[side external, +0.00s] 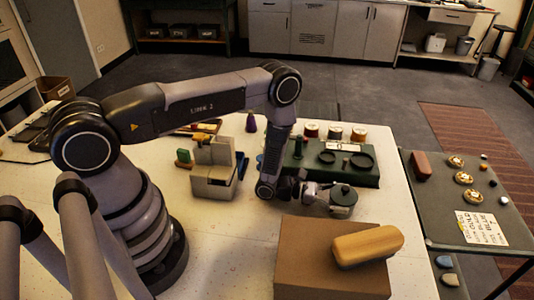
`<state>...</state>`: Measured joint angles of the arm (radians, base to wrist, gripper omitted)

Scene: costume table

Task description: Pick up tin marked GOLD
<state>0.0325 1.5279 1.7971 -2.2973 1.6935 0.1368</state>
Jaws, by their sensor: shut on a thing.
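My gripper (318,196) is low over the white table at the front edge of the dark green case, reaching to the right. It is shut on a small round container with a dark green lid (343,192), apparently a tin. Whether it touches the table is unclear. No GOLD marking can be read on it.
A brown box (330,262) with a tan rounded block (368,245) on top stands close in front of my gripper. The dark green case (318,172) holds black round dishes. A grey stepped block (214,178) is left. A side table (440,205) stands right.

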